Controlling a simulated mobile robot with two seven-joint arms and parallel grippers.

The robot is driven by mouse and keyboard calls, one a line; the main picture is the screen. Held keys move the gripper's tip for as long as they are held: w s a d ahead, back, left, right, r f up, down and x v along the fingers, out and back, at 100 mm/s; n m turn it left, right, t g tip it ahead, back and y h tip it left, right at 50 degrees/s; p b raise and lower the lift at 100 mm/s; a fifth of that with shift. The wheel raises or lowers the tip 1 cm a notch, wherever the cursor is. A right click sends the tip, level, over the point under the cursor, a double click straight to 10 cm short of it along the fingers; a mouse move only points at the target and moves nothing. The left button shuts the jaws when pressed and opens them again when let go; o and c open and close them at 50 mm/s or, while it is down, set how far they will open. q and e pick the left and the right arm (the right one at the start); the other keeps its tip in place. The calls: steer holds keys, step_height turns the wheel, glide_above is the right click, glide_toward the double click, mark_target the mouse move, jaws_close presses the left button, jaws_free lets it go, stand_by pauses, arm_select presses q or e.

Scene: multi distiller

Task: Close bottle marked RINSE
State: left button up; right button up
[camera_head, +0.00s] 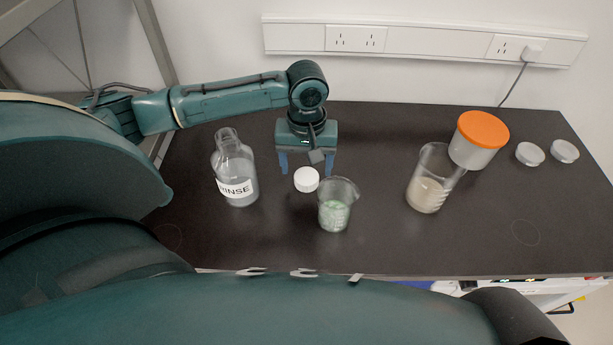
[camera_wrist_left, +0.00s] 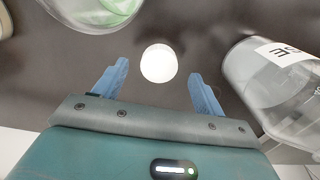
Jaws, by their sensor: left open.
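The clear glass bottle labelled RINSE (camera_head: 235,170) stands upright and uncapped on the left of the dark table. It also shows at the right edge of the left wrist view (camera_wrist_left: 280,85). A white round cap (camera_head: 306,179) lies on the table to the right of the bottle. My left gripper (camera_head: 307,168) is open above the table, pointing down, with blue fingers. In the left wrist view the cap (camera_wrist_left: 158,63) lies ahead of and between the open fingers, with nothing held. My right gripper is not in view.
A beaker with green contents (camera_head: 334,207) stands close to the cap, on its right. Further right are a beaker with beige contents (camera_head: 428,185), an orange-lidded jar (camera_head: 478,140) and two grey-white lids (camera_head: 530,154). A socket rail (camera_head: 420,42) runs along the back wall.

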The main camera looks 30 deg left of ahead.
arm_select(q)
steer(key=shift+a+f, duration=0.1)
steer(key=shift+f, duration=1.85)
steer(key=shift+c, duration=0.2)
steer(key=shift+w, duration=0.1)
steer(key=c, duration=1)
step_height(320, 180, up, 10)
steer(key=shift+r, duration=0.1)
steer(key=shift+c, duration=0.2)
steer(key=s+d+r+m, duration=0.2)
steer(key=s+d+m, duration=0.1)
steer(key=d+m, duration=0.3)
steer(key=shift+s+d+r, duration=0.2)
steer(key=shift+d+r, duration=0.05)
steer(key=shift+d, duration=0.15)
